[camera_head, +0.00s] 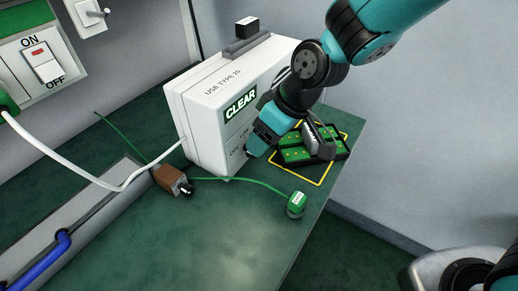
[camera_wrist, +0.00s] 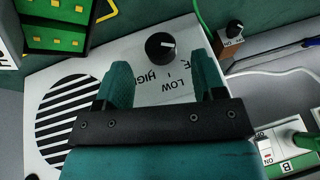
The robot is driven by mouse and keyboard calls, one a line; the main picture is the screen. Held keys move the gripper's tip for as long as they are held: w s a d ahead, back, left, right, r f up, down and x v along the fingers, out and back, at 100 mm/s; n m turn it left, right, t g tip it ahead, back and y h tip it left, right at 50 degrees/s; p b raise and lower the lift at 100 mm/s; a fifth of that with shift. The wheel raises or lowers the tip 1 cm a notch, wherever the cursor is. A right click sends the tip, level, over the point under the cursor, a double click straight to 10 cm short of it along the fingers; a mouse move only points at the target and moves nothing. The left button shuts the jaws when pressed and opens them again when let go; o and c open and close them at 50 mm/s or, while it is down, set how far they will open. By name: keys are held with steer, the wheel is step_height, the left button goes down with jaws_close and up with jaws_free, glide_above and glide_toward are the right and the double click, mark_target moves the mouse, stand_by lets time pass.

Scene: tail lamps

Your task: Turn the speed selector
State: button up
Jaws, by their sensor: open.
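The speed selector is a round black knob (camera_wrist: 160,46) with a white mark on its right side, on the white box's light face in the wrist view. The words HIGH and LOW show beside it, upside down; another label is mostly hidden by a finger. My gripper (camera_wrist: 162,66) is open, its two teal fingers apart, with the knob just beyond the gap between their tips. I cannot tell whether they touch the face. In the head view my gripper (camera_head: 256,145) is at the lower front of the white box (camera_head: 205,110) and hides the knob.
A green tray (camera_head: 285,157) in a yellow outline lies right of my gripper. A brown block (camera_head: 172,180) with a black knob, a green cable and a green cylinder (camera_head: 296,204) are on the green table (camera_head: 230,240). A striped round grille (camera_wrist: 72,122) is on the box face.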

steer(key=shift+x, duration=1.95)
steer(key=c, duration=0.9)
